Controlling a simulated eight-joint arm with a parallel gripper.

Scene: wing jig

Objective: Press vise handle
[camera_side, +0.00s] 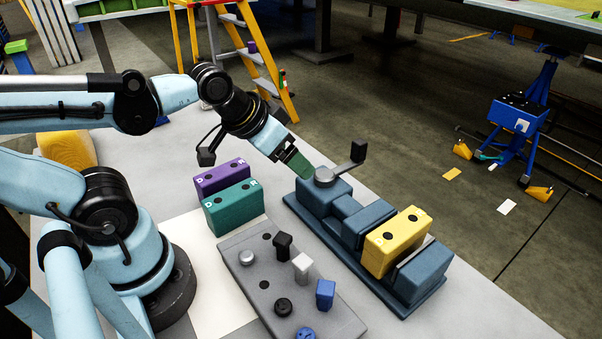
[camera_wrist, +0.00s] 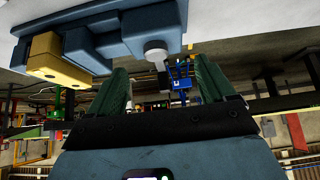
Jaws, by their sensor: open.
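The blue vise (camera_side: 345,222) stands on the table in the side view, with a yellow block (camera_side: 394,243) seated between its jaws. The vise (camera_wrist: 112,28) and yellow block (camera_wrist: 47,62) show at upper left there.
A purple block (camera_side: 221,178) and a teal block (camera_side: 234,207) stand left of the vise. A grey board (camera_side: 248,285) with several pegs and knobs lies in front. A yellow ladder (camera_side: 265,75) stands behind the table. The table's right edge runs close beside the vise.

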